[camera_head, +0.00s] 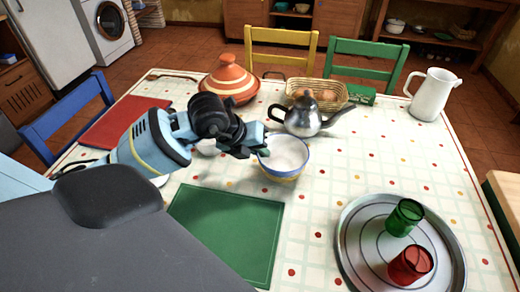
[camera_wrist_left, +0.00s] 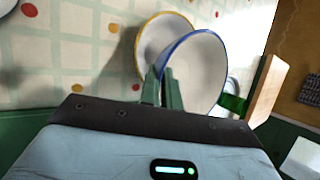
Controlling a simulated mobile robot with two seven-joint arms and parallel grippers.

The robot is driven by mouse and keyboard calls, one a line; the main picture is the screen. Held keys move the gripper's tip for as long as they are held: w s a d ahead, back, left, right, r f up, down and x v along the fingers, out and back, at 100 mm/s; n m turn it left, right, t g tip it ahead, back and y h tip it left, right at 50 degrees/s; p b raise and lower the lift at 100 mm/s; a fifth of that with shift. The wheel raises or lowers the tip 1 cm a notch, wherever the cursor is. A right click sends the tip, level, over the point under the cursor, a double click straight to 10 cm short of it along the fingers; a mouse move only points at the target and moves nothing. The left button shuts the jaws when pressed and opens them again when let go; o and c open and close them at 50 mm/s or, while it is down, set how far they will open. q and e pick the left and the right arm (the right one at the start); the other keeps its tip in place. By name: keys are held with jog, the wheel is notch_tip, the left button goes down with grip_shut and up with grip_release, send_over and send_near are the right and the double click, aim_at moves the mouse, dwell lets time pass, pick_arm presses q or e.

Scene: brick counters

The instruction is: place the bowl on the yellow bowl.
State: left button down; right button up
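The blue-rimmed bowl (camera_head: 285,152), white inside, is near the table's middle. In the left wrist view, it (camera_wrist_left: 205,65) is tilted and partly covers the yellow-rimmed bowl (camera_wrist_left: 150,42). In the head view the yellow bowl (camera_head: 279,177) shows only as a strip beneath the blue-rimmed one. I cannot tell whether the two bowls touch. My left gripper (camera_head: 260,142) is at the blue-rimmed bowl's left edge. In the left wrist view its fingers (camera_wrist_left: 162,90) are close together with the blue rim between them. My right gripper is not in view.
A steel teapot (camera_head: 305,117) stands right behind the bowls, with a tagine (camera_head: 229,82) and bread basket (camera_head: 333,92) farther back. A white pitcher (camera_head: 432,94) is at back right. A round tray (camera_head: 357,250) holds red and green glasses. A green mat (camera_head: 225,230) lies in front.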

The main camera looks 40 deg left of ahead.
pick_arm(q)
jog(key=shift+f, duration=0.4)
jog(key=c, duration=1.6)
grip_release()
jog(key=v, duration=1.2)
jog(key=shift+r, duration=0.4)
